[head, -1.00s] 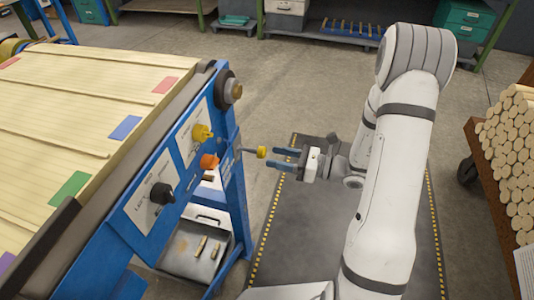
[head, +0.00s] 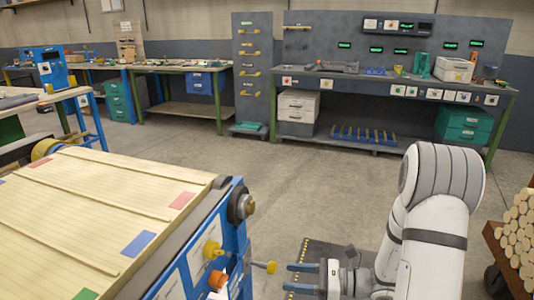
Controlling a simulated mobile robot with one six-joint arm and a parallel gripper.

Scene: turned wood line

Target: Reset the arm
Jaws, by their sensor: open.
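My gripper (head: 303,277) is at the bottom of the head view, right of the blue machine's control panel. Its two blue fingers point left and are apart, with nothing between them. My white arm rises at the lower right, bent at the elbow. The panel also carries a yellow knob (head: 212,250) and an orange knob (head: 217,280). The lower part of my arm is cut off by the frame.
The slatted wooden machine bed (head: 100,215) fills the lower left. A wooden cart (head: 505,255) with stacked round billets stands at the right edge. Open concrete floor (head: 270,185) lies ahead, up to a grey workbench (head: 390,80) and a green-legged table (head: 180,67).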

